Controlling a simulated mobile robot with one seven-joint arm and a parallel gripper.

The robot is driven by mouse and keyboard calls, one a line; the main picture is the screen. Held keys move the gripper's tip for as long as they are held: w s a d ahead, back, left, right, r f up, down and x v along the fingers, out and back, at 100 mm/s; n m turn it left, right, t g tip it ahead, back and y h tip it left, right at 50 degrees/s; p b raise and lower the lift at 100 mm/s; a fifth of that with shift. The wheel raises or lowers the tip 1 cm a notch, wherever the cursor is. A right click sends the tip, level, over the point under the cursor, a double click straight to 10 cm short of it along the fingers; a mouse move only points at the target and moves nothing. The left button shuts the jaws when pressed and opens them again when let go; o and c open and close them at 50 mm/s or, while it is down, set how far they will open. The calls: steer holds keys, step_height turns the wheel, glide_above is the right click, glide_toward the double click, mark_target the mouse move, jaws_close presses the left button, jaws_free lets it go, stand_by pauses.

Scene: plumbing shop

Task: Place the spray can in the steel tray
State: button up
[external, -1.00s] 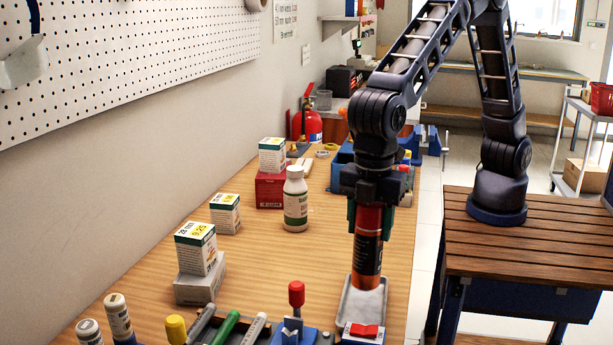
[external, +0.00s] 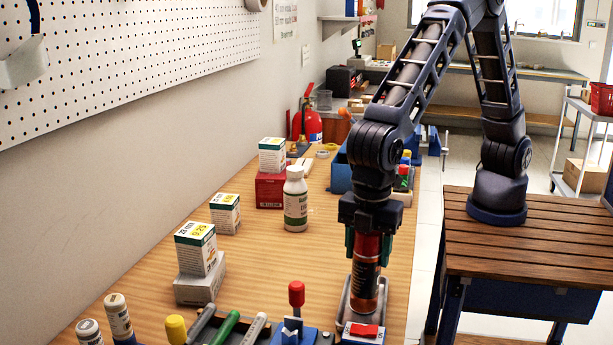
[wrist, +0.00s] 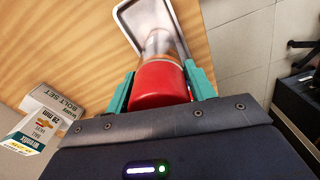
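The spray can (external: 365,277) is red with a dark label band and stands roughly upright, its lower end within the outline of the steel tray (external: 346,305). Whether its base touches the tray floor cannot be told. My gripper (external: 366,250) points down from above with its green fingers on both sides of the can's upper part. In the wrist view, the can's red end (wrist: 158,84) sits between the two green fingers (wrist: 160,88), which press against its sides. The steel tray's rim (wrist: 122,14) shows beyond the can.
A white bottle (external: 295,200) and several small boxes (external: 199,250) stand on the wooden bench to the left. Red-handled and other tools (external: 296,295) crowd the front edge by the tray.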

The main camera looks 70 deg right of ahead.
steer(key=shift+o, duration=1.4)
steer(key=shift+r, duration=0.15)
step_height(320, 180, up, 12)
steer(key=shift+r, duration=0.1)
steer(key=w+d+r+m+t, duration=0.1)
steer(key=w+d+r+m, duration=0.2)
steer(key=d, duration=0.9)
steer(key=w+d+r+m, duration=0.15)
steer(key=d+r, duration=0.35)
steer(key=d, duration=0.7)
steer(key=w+d+r+m+t, duration=0.1)
steer(key=d+r+m, duration=0.25)
steer(key=d, duration=0.95)
steer(key=s+d+f+m+t, duration=0.1)
steer(key=s+d+m, duration=0.3)
steer(key=s+d, duration=0.4)
steer(key=s+d+f+m+t, duration=0.1)
steer(key=s+d+f+m, duration=0.2)
steer(key=s+d, duration=0.5)
steer(key=d, duration=0.8)
steer(key=shift+s+m+t, duration=0.3)
steer(key=shift+m, duration=0.1)
